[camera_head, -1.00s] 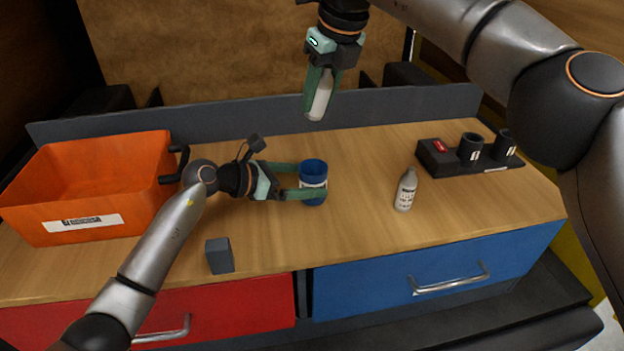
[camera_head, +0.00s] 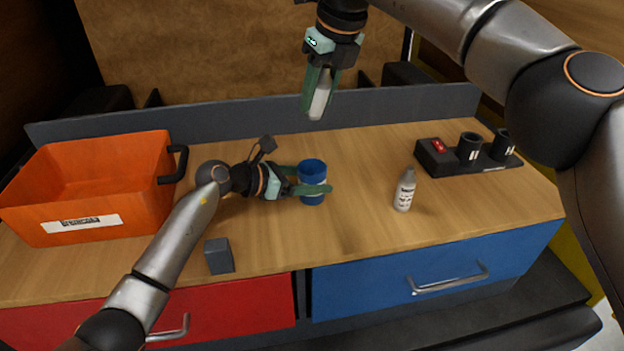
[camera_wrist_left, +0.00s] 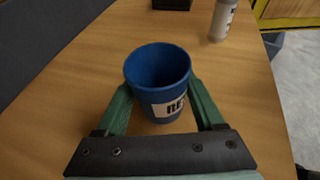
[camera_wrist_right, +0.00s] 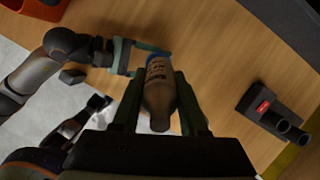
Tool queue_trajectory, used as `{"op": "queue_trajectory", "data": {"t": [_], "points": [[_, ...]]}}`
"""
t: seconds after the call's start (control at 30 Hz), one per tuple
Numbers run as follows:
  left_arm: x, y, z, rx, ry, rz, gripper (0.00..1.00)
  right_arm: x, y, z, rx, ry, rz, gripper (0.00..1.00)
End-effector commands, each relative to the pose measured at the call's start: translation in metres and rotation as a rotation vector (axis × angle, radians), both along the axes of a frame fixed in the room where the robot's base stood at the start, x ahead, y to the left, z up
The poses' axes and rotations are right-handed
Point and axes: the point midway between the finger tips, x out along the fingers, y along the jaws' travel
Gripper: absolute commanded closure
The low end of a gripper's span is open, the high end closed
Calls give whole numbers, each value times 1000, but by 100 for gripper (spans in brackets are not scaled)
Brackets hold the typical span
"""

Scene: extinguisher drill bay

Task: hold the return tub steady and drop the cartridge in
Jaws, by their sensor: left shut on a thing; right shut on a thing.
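The return tub (camera_head: 312,172) is a small blue cup with a white label, standing upright on the bench. In the left wrist view the tub (camera_wrist_left: 158,78) sits between my left gripper's green fingers and looks empty inside. My left gripper (camera_head: 312,188) is shut on it, one finger on each side. My right gripper (camera_head: 319,95) is shut on a pale cartridge (camera_head: 318,104), held above the bench near the back, higher than the tub. In the right wrist view the cartridge (camera_wrist_right: 159,95) shows printed text and covers most of the tub behind it.
A second white bottle (camera_head: 405,190) stands right of the tub. An orange crate (camera_head: 150,205) is at the left. A grey block (camera_head: 219,256) stands near the front edge. A black holder (camera_head: 465,165) with two cups and a red switch is at the right.

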Motion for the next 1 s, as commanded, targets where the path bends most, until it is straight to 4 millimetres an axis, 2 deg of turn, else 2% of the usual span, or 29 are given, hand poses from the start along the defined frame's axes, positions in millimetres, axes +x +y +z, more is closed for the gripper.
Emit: {"op": "queue_trajectory", "data": {"t": [0.07,0.43,0.57,1.0], "points": [[0,0,0,0,1,0,55,0,0,1,1,-1,0,100],[0,0,0,0,1,0,97,0,0,1,1,-1,0,100],[0,0,-1,0,1,0,97,0,0,-2,0,0,0,100],[0,0,-1,0,1,0,97,0,0,-32,1,1,-1,100]]}}
